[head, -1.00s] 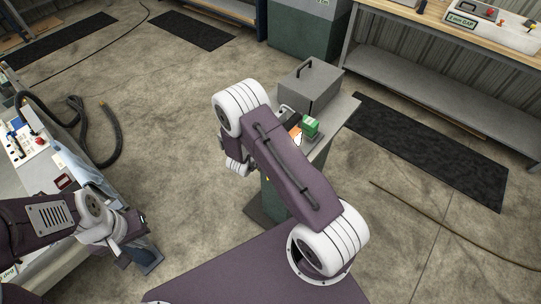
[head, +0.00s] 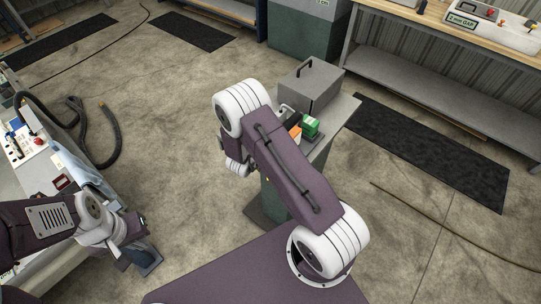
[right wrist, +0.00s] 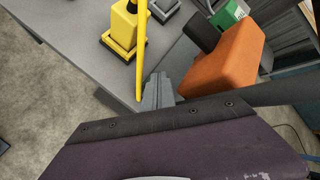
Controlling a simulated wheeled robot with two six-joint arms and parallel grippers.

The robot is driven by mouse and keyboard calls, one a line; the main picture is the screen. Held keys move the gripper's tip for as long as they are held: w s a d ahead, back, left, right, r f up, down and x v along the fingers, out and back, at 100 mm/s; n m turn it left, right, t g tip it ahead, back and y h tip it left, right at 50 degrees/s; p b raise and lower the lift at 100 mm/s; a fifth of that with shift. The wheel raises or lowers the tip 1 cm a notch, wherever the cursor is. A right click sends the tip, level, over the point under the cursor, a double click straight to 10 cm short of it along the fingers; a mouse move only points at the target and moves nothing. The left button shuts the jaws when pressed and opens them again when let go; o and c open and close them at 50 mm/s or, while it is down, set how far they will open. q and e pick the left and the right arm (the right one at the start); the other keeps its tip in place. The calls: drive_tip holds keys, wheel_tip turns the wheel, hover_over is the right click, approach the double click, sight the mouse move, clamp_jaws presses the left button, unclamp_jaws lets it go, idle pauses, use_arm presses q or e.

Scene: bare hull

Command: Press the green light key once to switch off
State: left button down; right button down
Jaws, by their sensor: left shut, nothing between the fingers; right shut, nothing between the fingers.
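I cannot make out a green light key for certain in either view. A control panel (head: 22,140) with red, blue and dark controls sits on the bench at the far left. A green box (head: 311,126) with pale markings stands on the grey cabinet top; it also shows at the top of the right wrist view (right wrist: 229,14). My left gripper (head: 150,264) is low at the left, shut and empty, to the right of the panel's bench. My right gripper (right wrist: 155,90) is shut and empty over the grey top, beside an orange block; my arm hides it in the head view.
The orange block (right wrist: 218,62) is close to the right gripper. A grey case (head: 312,88) stands at the cabinet's back. A black hose (head: 112,140) lies left.

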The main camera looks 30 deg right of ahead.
drive_tip(key=shift+r, duration=0.3)
wheel_tip(320, 180, up, 6)
drive_tip(key=p, duration=0.3)
drive_tip(key=shift+p, duration=0.4)
